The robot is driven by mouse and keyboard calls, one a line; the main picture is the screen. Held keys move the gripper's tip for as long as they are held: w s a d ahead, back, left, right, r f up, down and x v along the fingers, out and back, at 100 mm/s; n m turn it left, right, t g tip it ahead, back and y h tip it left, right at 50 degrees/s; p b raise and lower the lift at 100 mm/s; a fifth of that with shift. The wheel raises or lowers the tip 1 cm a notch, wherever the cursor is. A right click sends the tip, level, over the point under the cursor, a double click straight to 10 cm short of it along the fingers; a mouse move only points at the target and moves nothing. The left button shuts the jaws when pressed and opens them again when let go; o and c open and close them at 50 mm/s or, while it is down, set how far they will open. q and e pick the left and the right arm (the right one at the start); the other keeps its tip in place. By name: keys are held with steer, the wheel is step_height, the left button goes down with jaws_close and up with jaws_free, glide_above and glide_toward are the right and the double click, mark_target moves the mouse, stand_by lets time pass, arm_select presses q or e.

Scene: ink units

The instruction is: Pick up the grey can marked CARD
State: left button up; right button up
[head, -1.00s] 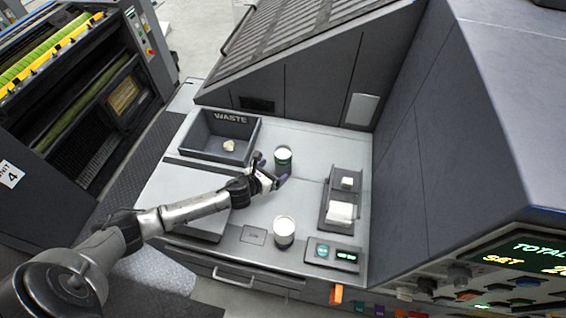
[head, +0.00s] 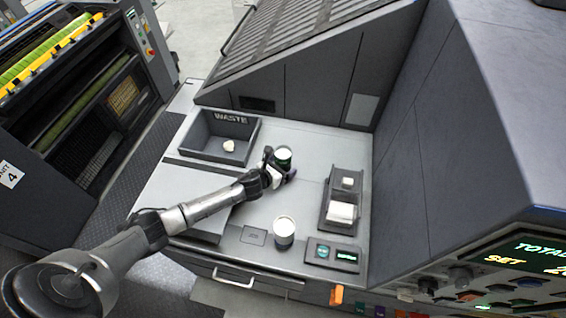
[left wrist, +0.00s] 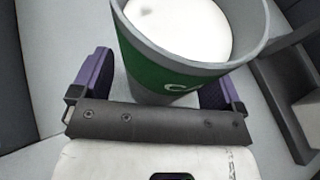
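A grey can with a green band and white contents (head: 283,154) stands upright on the light worktop. In the left wrist view the can (left wrist: 165,70) fills the upper middle, and the start of its lettering, a "C", shows on the band. My left gripper (head: 281,165) is at this can. In the left wrist view its purple fingers (left wrist: 160,75) stand apart, one on each side of the can; whether they touch it I cannot tell. A second can with white contents (head: 284,229) stands nearer the front; its marking is not readable. My right gripper is not in view.
A dark tray marked WASTE (head: 190,151) with a crumpled pale lump (head: 229,146) lies behind left. A dark holder with white pads (head: 329,214) stands right, and a small panel with lit displays (head: 333,254) lies in front of it. A sloped grey cabinet rises behind.

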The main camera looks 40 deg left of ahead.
arm_select(q)
steer(key=c, duration=1)
steer(key=shift+r, duration=0.1)
